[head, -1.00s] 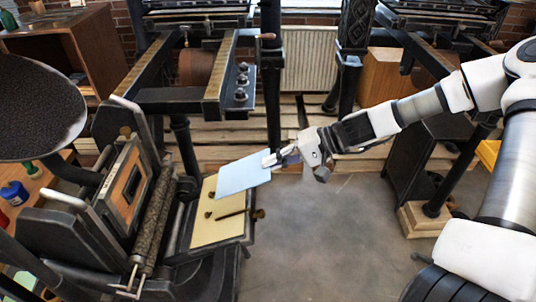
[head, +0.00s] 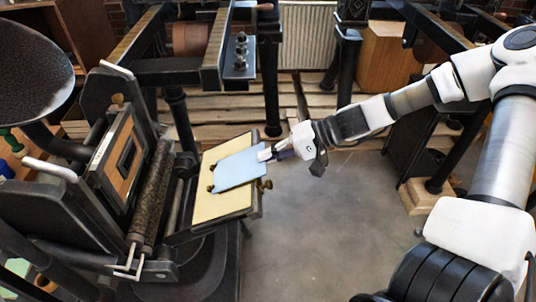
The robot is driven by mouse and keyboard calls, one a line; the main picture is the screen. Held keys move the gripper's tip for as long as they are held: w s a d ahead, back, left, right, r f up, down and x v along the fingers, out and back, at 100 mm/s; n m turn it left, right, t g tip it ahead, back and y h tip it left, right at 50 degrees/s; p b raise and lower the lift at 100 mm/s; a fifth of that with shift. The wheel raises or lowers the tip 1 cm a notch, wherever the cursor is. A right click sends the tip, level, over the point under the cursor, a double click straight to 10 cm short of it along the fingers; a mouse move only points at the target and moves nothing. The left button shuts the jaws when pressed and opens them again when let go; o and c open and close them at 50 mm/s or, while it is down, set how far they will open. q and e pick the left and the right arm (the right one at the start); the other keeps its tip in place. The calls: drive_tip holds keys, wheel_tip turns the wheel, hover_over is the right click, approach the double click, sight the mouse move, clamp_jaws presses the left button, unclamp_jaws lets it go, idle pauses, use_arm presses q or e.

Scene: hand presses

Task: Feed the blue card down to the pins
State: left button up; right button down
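The light blue card (head: 238,168) lies over the upper part of the pale yellow platen (head: 222,206) of the press on the left, tilted along its slope. Small brass pins show on the platen: one at the lower left corner of the card (head: 211,189) and one at the right edge (head: 265,184). The card's lower edge is close to the pins; I cannot tell whether it touches them or lies flat. My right gripper (head: 272,154) is shut on the card's upper right edge. My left gripper is out of view.
The press's ink roller (head: 151,195) and wooden-framed type bed (head: 123,160) stand left of the platen. A round black ink disc (head: 32,75) is at the upper left. The concrete floor (head: 320,225) right of the platen is clear.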

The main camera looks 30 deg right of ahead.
drive_tip(key=shift+d+f, duration=0.1)
drive_tip(key=c, duration=1.2)
unclamp_jaws()
drive_tip(key=shift+c, duration=0.2)
drive_tip(key=shift+c, duration=0.4)
drive_tip(key=shift+p+v, duration=2.25)
drive_tip(key=shift+p, duration=2.35)
